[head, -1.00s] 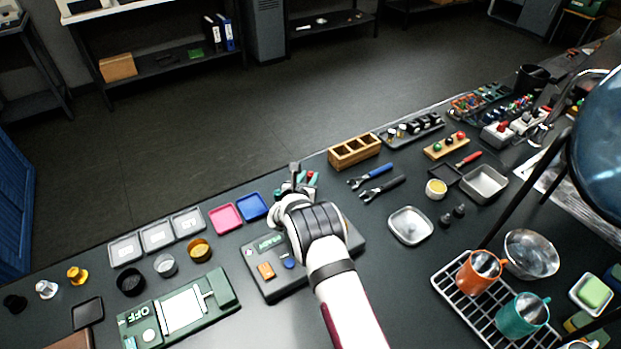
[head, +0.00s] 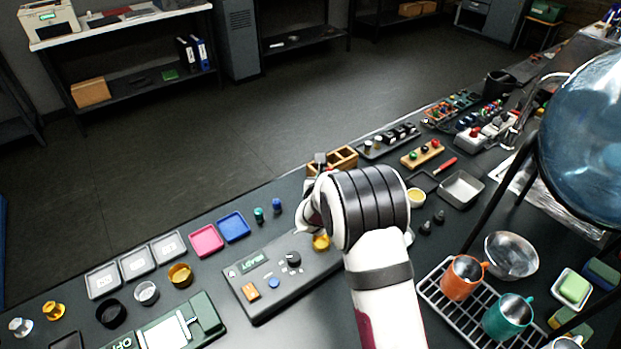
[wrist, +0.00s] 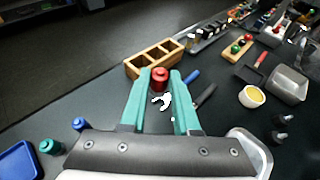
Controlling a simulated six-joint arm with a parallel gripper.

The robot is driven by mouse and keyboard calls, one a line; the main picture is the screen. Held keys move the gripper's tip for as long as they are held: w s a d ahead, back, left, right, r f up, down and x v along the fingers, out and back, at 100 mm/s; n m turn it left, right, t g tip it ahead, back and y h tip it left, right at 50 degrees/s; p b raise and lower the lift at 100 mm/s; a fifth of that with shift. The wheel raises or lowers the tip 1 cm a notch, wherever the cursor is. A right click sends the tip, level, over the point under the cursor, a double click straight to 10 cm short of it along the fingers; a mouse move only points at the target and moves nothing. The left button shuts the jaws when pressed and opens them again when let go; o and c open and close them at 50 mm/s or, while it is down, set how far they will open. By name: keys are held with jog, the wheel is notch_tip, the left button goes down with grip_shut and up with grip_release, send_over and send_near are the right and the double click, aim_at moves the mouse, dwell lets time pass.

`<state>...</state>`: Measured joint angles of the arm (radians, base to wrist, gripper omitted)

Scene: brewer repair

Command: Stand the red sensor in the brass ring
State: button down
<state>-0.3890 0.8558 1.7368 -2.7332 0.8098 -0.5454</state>
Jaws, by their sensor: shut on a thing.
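In the wrist view my gripper (wrist: 160,82) has its two teal fingers closed on the red sensor (wrist: 159,74), which shows between the fingertips. In the head view my own arm hides the fingers and the red sensor. The brass ring (head: 180,275) stands on the bench at the lower left of the head view, well left of my gripper. It is at the end of a row with a silver ring (head: 146,293) and a black ring (head: 111,314).
A green sensor (head: 259,215) and a blue sensor (head: 277,206) stand behind the grey control box (head: 285,292). Pink (head: 206,240) and blue (head: 234,227) trays lie behind the rings. A wooden box (wrist: 153,60) stands at the bench's far edge. Mugs on a rack (head: 430,293) are at the right.

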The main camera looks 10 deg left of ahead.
jog(key=s+f+m+h, duration=0.1)
jog(key=s+m+h, duration=0.1)
jog(key=s, duration=0.3)
jog(key=s+f+m+g+h, duration=0.1)
jog(key=s+m+h, duration=0.1)
jog(key=s, duration=0.3)
jog(key=s+a+m+g+h, duration=0.1)
jog(key=s+m+h, duration=0.1)
jog(key=s, duration=0.3)
jog(key=shift+s+f+h, duration=0.1)
jog(key=shift+f+h, duration=0.2)
jog(key=shift+f, duration=0.7)
jog(key=shift+f, duration=0.25)
jog(key=shift+f, duration=0.5)
jog(key=shift+f, duration=0.1)
jog(key=shift+f, duration=0.15)
jog(key=shift+f, duration=0.2)
dwell(0.4)
